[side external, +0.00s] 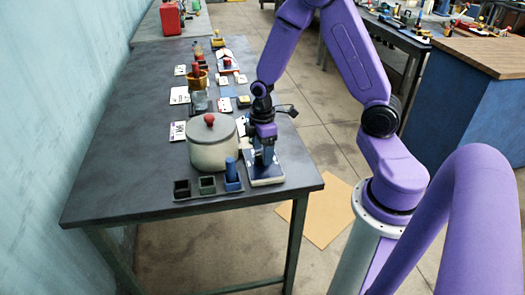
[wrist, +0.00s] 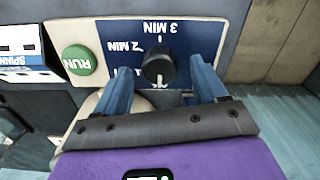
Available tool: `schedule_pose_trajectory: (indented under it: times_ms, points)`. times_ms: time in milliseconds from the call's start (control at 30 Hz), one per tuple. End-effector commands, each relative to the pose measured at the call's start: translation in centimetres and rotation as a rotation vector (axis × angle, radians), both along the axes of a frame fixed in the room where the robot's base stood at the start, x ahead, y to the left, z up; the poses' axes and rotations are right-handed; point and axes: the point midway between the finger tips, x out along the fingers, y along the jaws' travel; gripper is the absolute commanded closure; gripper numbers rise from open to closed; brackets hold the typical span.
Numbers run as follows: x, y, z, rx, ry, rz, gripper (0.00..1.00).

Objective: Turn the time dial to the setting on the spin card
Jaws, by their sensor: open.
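The time dial is a round black knob (wrist: 157,69) on a blue panel (wrist: 205,38) in the wrist view. White labels show upside down; 2 MIN and 3 MIN are legible. A light mark on the knob seems to point toward the picture's bottom. My gripper (wrist: 160,66) is open, its blue fingers on either side of the knob with gaps visible. In the side external view my gripper (side external: 264,158) is low over the control box (side external: 268,181). The spin card (wrist: 24,72) shows partly at the wrist view's left edge; its setting is not readable.
A green RUN button (wrist: 77,60) is left of the dial in the wrist view. A pot with a red-knobbed lid (side external: 211,154) stands close left of my gripper. A holder with small cups (side external: 207,185) sits near the table's front edge. Jars and cards stand farther back.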

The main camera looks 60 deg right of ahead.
Motion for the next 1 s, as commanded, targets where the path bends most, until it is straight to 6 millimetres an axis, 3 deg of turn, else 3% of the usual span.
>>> schedule_pose_trajectory:
  times_ms: [433,467,600,633,1000]
  points:
    - [0.02,-0.01,-0.85,0.000,-0.001,-0.001,0.29]
    - [0.02,-0.01,-0.85,0.000,-0.001,-0.001,0.32]
    - [0.01,-0.01,-0.84,0.000,-0.001,0.000,0.77]
    - [0.01,-0.01,-0.84,0.000,-0.001,0.000,0.85]
    - [0.00,0.02,-0.83,0.000,0.000,-0.046,0.85]
